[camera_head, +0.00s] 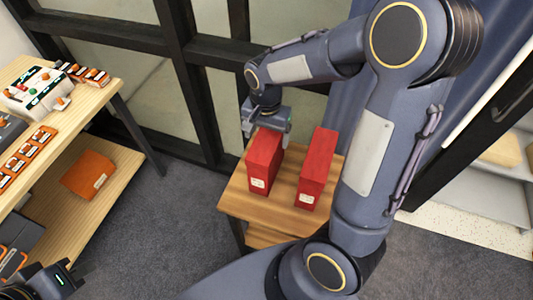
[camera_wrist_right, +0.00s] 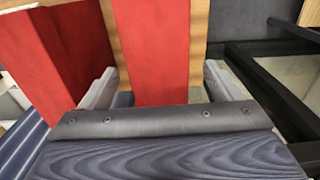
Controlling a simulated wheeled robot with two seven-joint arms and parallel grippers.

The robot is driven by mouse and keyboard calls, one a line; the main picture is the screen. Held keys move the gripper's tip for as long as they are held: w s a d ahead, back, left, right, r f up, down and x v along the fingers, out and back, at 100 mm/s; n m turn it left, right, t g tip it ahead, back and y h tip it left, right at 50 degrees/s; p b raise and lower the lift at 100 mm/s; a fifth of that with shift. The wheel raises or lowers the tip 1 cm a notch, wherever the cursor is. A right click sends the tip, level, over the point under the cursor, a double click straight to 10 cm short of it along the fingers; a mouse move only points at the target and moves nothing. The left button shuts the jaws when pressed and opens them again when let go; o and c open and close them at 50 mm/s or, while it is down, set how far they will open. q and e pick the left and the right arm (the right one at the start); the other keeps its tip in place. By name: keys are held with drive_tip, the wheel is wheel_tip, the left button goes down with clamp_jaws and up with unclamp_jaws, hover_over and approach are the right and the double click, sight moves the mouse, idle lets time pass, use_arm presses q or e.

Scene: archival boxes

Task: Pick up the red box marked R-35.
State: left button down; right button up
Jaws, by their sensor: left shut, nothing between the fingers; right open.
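Two red boxes stand upright on a small wooden table (camera_head: 233,196), with a gap between them. The left red box (camera_head: 262,163) and the right red box (camera_head: 316,172) each have a white label low on the front, too small to read. My right gripper (camera_head: 268,128) is open at the top of the left box. In the right wrist view, that box (camera_wrist_right: 155,45) lies between the open fingers, and the other box (camera_wrist_right: 65,50) is beside it. My left gripper (camera_head: 62,280) is shut and empty at the bottom left, away from the boxes.
A wooden shelf unit (camera_head: 103,103) at the left holds several orange items, a white board, and an orange box (camera_head: 88,174) on its lower level. A black-framed glass partition (camera_head: 180,40) rises behind the small table. Grey carpet (camera_head: 150,235) lies open between.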

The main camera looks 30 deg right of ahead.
drive_tip(key=f, duration=0.4)
drive_tip(key=shift+w+d+f, duration=0.15)
drive_tip(key=shift+d, duration=0.15)
drive_tip(key=shift+c, duration=0.4)
drive_tip(key=c, duration=1.7)
